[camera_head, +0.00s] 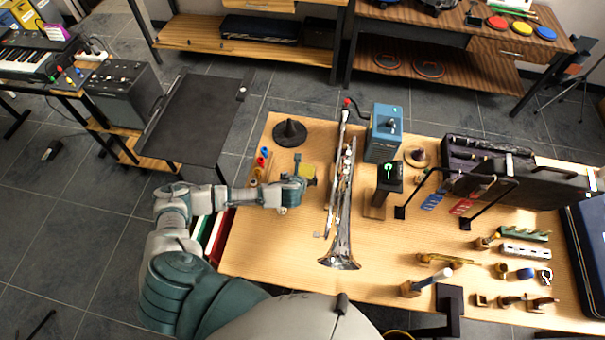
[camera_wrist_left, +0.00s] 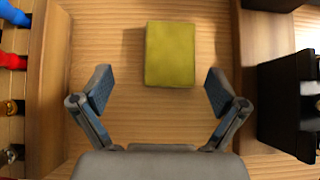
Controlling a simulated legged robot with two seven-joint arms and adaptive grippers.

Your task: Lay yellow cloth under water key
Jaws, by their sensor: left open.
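The yellow cloth (camera_wrist_left: 170,55) is a flat square on the wooden table. In the left wrist view it lies just ahead of my left gripper (camera_wrist_left: 158,88), whose two fingers are spread wide and empty. In the head view the cloth (camera_head: 308,171) is partly hidden by my left gripper (camera_head: 300,182), which is close to it. A silver trombone-like brass instrument (camera_head: 343,190) lies to the right of the cloth, its bell toward the near edge. The water key is too small to make out. My right gripper is not in view.
A blue box (camera_head: 384,132) and a tuner-like device (camera_head: 389,177) stand right of the instrument. Wooden rails flank the gripper in the wrist view. Bare table lies left of the bell.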

